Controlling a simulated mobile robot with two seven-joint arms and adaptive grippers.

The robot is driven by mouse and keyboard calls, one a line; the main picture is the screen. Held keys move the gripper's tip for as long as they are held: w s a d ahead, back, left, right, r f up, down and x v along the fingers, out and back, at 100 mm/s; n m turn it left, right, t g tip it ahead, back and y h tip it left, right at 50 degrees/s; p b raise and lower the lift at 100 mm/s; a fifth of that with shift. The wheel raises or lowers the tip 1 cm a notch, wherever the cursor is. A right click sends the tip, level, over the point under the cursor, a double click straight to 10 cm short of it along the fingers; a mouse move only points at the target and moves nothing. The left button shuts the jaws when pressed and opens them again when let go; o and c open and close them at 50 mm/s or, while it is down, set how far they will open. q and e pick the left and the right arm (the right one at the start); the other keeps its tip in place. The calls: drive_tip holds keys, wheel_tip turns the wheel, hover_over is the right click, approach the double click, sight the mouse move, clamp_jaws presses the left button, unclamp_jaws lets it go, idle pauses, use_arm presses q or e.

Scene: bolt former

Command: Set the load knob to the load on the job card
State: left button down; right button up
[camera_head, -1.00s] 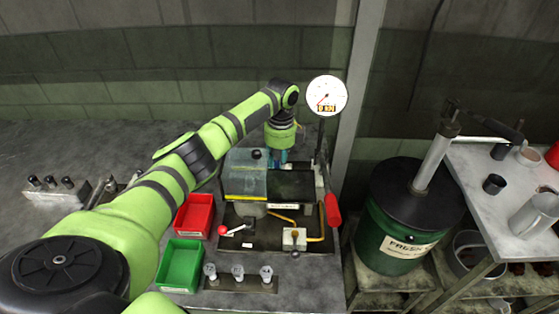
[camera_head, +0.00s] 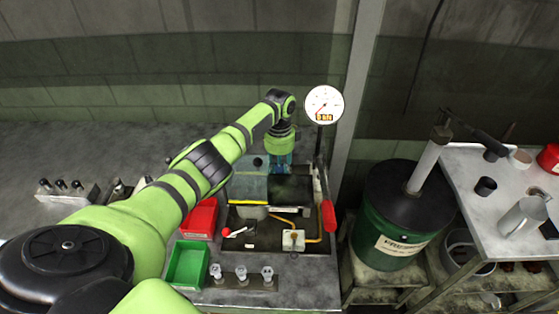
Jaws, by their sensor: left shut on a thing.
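My left gripper (camera_head: 279,166) comes down on the back of the bolt former (camera_head: 247,187), with its bluish fingers partly hidden by my wrist. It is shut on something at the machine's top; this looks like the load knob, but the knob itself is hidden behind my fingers. A round white gauge (camera_head: 324,105) with a red needle and a small amber readout stands on a post above the machine; its digits are too small to read surely. I cannot make out a job card. My right gripper is not in view.
A red bin (camera_head: 200,218) and a green bin (camera_head: 187,264) sit left of the machine. A red-handled lever (camera_head: 328,215) is at its right. Small parts stand in a rack (camera_head: 241,281) in front. A green drum (camera_head: 387,242) stands right of the bench.

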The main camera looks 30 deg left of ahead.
sight(279, 167)
use_arm(q)
drive_tip(key=n+p, duration=0.1)
drive_tip(key=n, duration=0.2)
drive_tip(key=shift+n+p, duration=0.35)
drive_tip(key=shift+n, duration=0.15)
drive_tip(key=c, duration=1.2)
unclamp_jaws()
drive_tip(key=shift+r, duration=0.1)
drive_tip(key=r, duration=1.2)
drive_tip(key=shift+w+a, duration=0.15)
drive_tip(key=shift+a, duration=0.1)
drive_tip(key=shift+d+f, duration=0.1)
